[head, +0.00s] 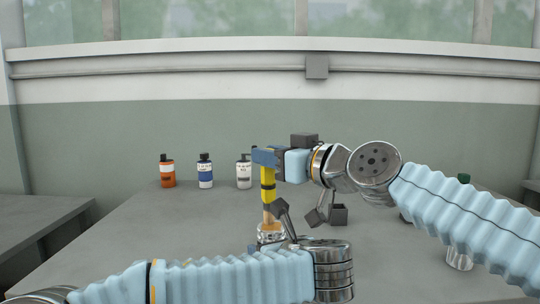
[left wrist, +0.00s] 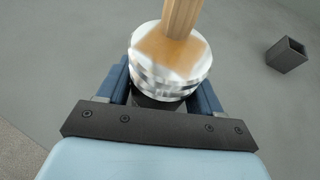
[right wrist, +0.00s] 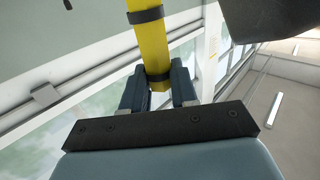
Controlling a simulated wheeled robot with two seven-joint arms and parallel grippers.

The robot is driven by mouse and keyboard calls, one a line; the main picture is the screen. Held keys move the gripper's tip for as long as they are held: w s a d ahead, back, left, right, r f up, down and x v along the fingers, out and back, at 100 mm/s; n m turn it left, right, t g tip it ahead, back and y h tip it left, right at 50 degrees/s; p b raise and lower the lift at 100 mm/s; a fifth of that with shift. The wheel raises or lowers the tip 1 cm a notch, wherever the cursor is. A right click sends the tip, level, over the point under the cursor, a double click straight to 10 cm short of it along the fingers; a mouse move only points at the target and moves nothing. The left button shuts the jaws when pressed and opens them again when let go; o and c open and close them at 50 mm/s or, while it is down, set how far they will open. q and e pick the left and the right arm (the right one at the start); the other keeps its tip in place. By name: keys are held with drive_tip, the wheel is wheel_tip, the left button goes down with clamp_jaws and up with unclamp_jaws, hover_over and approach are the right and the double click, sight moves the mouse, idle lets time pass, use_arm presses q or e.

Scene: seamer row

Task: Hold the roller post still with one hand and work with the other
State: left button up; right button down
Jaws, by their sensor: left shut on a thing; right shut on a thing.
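The roller post stands upright, with a shiny round metal base (left wrist: 170,75) and a wooden shaft (head: 268,216). The shaft also shows in the left wrist view (left wrist: 180,22). A yellow tube with dark bands (head: 268,183) stands in line above the wood. My right gripper (head: 266,157) is shut on its upper end, as the right wrist view of the tube (right wrist: 150,45) shows. I cannot tell how tube and shaft join.
An orange bottle (head: 167,174), a blue-labelled bottle (head: 205,174) and a white bottle (head: 243,174) stand at the back left. An open dark square cup (head: 338,216) stands right of the post. A metal can (head: 459,259) sits below my right arm. The left tabletop is clear.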

drive_tip(key=shift+a, duration=0.5)
drive_tip(key=shift+s+d+f, duration=0.15)
drive_tip(key=shift+s+d, duration=0.35)
drive_tip(key=shift+d, duration=0.3)
idle(1.4)
wheel_tip(320, 180, up, 7)
idle(0.7)
idle(0.6)
